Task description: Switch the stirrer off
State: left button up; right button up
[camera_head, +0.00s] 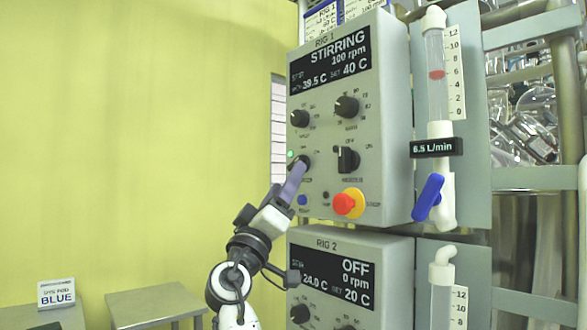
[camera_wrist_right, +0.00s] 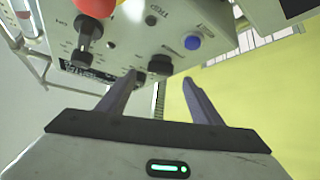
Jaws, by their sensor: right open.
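The upper control box, RIG 1 (camera_head: 402,60), has a display (camera_head: 330,65) reading STIRRING, 100 rpm, 39.5 C, SET 40 C. A green lamp (camera_head: 290,154) is lit at its left edge. The lower-left black knob (camera_head: 304,160) is partly hidden by my right gripper (camera_head: 299,170). In the right wrist view, my right gripper (camera_wrist_right: 162,79) is open, with the black knob (camera_wrist_right: 159,65) ahead between its fingertips. I cannot tell whether they touch it. The lower-right black selector (camera_head: 347,159) shows its pointer upright, towards a small label. My left gripper is out of view.
A red stop button on yellow (camera_head: 348,204) and a blue button (camera_head: 302,200) sit below the knobs. RIG 2 (camera_head: 392,262), reading OFF, stands below. A flowmeter with a blue valve handle (camera_head: 428,197) is at right. Open space lies left of the boxes.

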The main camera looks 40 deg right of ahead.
jog(key=p+x, duration=0.1)
jog(key=x, duration=0.4)
jog(key=shift+w+d+r, duration=0.2)
jog(key=shift+w+d, duration=0.05)
